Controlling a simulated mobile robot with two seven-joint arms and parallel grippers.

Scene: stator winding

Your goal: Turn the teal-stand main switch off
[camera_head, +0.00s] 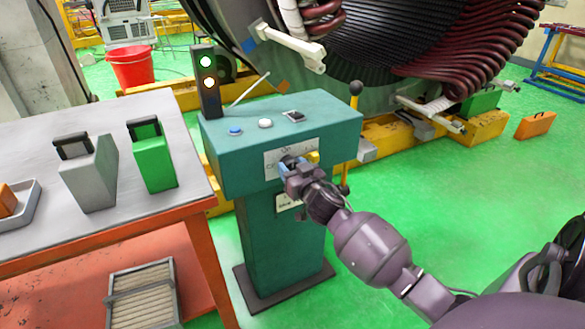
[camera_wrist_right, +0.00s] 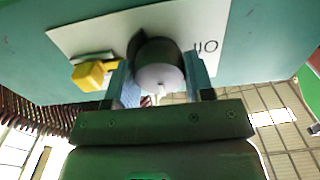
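The teal stand (camera_head: 225,170) stands in the middle of the head view. A white plate with the main switch is on its front face. In the right wrist view the switch's round grey knob (camera_wrist_right: 160,72) sits on the white plate (camera_wrist_right: 85,38), beside upside-down lettering. My right gripper (camera_head: 290,164) is at this plate; its blue fingers lie on both sides of the knob, seemingly touching it (camera_wrist_right: 160,85). In the head view the gripper hides most of the knob. A yellow part (camera_wrist_right: 90,74) sticks out beside it. My left gripper is not in view.
A table (camera_head: 35,150) with grey and green boxes stands left. A lever with a black knob (camera_head: 356,88) is right. The big stator is behind.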

